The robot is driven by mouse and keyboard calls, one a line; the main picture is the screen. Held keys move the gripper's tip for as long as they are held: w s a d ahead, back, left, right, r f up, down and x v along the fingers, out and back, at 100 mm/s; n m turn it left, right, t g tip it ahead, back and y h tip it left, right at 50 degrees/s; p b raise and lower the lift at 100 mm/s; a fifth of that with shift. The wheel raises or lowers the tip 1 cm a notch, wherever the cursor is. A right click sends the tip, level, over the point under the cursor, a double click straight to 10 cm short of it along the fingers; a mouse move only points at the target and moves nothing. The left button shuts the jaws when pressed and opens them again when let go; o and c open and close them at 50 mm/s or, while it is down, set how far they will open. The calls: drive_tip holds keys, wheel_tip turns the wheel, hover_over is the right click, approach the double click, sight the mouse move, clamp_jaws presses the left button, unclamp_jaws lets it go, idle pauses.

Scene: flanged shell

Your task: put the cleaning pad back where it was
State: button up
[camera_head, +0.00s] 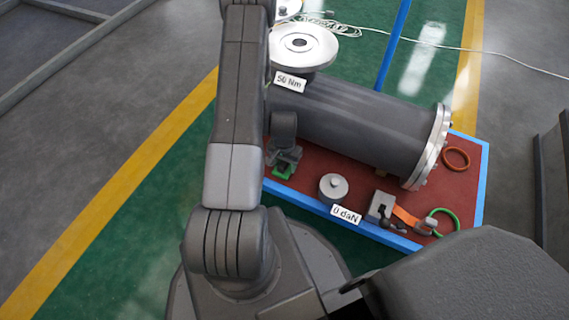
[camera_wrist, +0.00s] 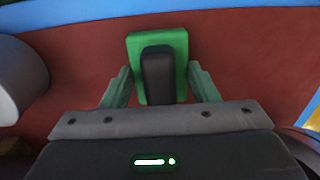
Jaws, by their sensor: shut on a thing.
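The cleaning pad is a green block with a black handle (camera_wrist: 158,72). In the wrist view it sits between the two fingers of my gripper (camera_wrist: 160,88), which is shut on it. In the head view the green of the pad (camera_head: 283,173) shows just below my gripper (camera_head: 284,160), near the left front part of the red board (camera_head: 304,190). The pad is low over or on the board; I cannot tell if it touches. My arm hides part of the area to its left.
A grey flanged shell (camera_head: 350,120) lies behind the pad. To the right are a grey round weight (camera_head: 333,187) with a "0 daN" label (camera_head: 346,215), an orange strap with a buckle (camera_head: 405,216), a green ring (camera_head: 457,220) and an orange ring (camera_head: 456,158). The board has blue edges.

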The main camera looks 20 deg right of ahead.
drive_tip(key=shift+f, duration=0.2)
drive_tip(key=o, duration=0.9)
drive_tip(key=shift+r, duration=0.1)
wheel_tip(320, 180, up, 12)
drive_tip(key=p, duration=0.4)
drive_tip(key=shift+r, duration=0.15)
